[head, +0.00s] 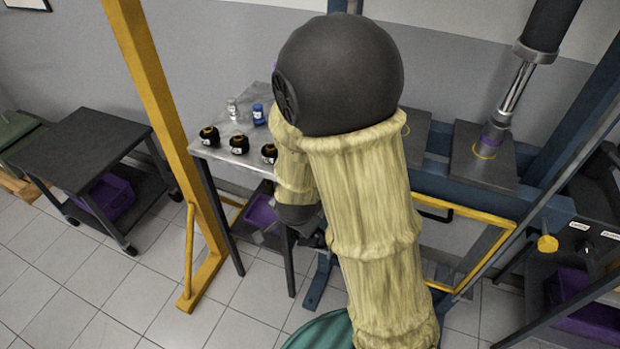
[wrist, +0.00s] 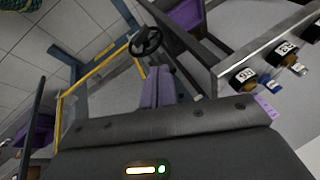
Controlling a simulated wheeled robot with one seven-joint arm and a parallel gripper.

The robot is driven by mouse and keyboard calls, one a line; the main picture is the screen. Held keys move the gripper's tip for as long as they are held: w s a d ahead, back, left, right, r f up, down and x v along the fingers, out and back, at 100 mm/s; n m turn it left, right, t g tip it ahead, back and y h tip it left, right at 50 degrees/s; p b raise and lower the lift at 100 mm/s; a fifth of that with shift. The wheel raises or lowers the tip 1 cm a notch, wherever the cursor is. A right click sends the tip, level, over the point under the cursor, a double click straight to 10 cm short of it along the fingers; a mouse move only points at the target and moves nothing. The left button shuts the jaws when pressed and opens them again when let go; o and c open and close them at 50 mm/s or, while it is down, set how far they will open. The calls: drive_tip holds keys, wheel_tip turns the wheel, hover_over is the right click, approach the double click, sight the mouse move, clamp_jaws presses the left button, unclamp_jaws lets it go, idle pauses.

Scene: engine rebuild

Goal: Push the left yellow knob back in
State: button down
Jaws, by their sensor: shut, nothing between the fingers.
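No second yellow knob is visible, so I cannot tell if this is the left one. My padded yellow arm hides much of the middle of the press. My gripper (head: 318,238) is low beside the arm, left of the press and far from the knob, and is mostly hidden there. In the wrist view its purple fingers (wrist: 157,72) are together, shut with nothing between them. No knob can be made out in the wrist view.
A metal table (head: 225,160) with several black jars and small bottles stands left of my arm. A yellow post (head: 160,110) rises beside it. A dark cart (head: 85,148) is at far left. A dark bench with a purple bin (head: 585,305) is at right. A black handwheel (wrist: 146,41) shows beyond my fingers.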

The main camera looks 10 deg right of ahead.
wheel_tip(320, 180, down, 5)
drive_tip(key=w+m+t+h, duration=0.3)
drive_tip(key=m+h, duration=0.1)
drive_tip(key=m, duration=0.3)
drive_tip(key=r+m+t+h, duration=0.1)
drive_tip(key=m+t+h, duration=0.1)
drive_tip(key=s+r+m+t+h, duration=0.1)
drive_tip(key=r+m+t+h, duration=0.1)
drive_tip(key=m, duration=0.1)
drive_tip(key=s+a+r+m+t+h, duration=0.1)
drive_tip(key=m+t+h, duration=0.1)
drive_tip(key=m, duration=0.1)
drive_tip(key=shift+s+a+r, duration=0.1)
drive_tip(key=shift+s+r, duration=0.05)
drive_tip(key=shift+r, duration=0.1)
drive_tip(key=p+x, duration=0.3)
drive_tip(key=x, duration=1.1)
drive_tip(key=shift+r+p, duration=0.15)
drive_tip(key=shift+p, duration=0.2)
